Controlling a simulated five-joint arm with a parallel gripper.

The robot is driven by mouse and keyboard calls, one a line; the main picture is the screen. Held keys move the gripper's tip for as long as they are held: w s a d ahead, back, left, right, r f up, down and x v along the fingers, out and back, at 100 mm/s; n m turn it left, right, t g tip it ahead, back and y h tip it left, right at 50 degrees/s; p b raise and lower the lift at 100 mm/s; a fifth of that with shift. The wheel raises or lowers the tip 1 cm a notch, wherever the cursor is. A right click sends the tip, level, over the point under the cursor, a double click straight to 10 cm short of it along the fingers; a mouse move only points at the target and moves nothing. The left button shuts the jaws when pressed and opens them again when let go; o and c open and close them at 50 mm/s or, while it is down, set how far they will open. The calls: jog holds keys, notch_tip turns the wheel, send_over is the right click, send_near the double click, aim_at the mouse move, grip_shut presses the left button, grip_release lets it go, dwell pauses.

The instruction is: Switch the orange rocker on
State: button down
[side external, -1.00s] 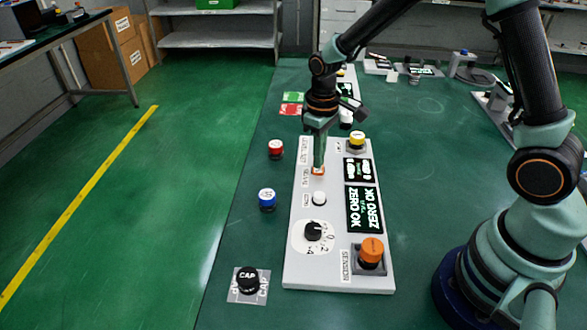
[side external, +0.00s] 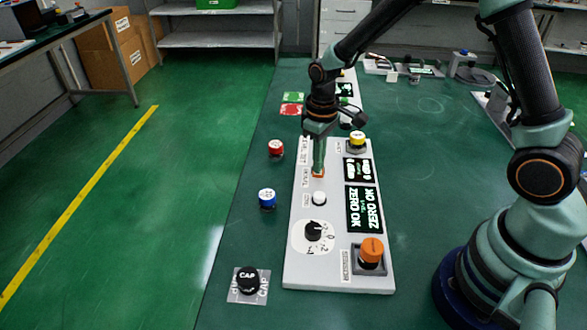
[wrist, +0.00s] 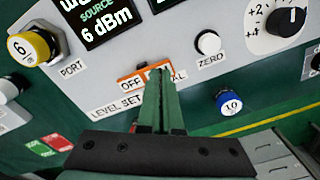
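The orange rocker (wrist: 131,82) is set in the light grey panel (wrist: 205,75). In the wrist view its left part reads OFF, and my fingers hide much of its right part. It also shows as a small orange patch under my fingertips in the side view (side external: 318,176). My gripper (wrist: 158,72) has its two fingers together with nothing seen between them. The tips are over the rocker's right part, at or very near its surface; contact cannot be told.
The white ZERO button (wrist: 208,43) and the black dial (wrist: 291,20) are right of the rocker. A yellow-capped port (wrist: 30,48) is left. A blue cap (wrist: 229,102) and a red cap (side external: 276,149) stand off the panel. An orange cap (side external: 371,250) covers the sensor mount.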

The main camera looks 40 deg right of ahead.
jog(key=shift+f, duration=0.25)
jog(key=shift+r, duration=3.55)
jog(key=s+d+r+m+t, duration=0.2)
jog(key=s+r+t, duration=0.3)
jog(key=s+r, duration=0.7)
jog(key=shift+s+d+r+m+t, duration=0.15)
jog(key=shift+r+m+t, duration=0.15)
jog(key=shift+r+m, duration=0.35)
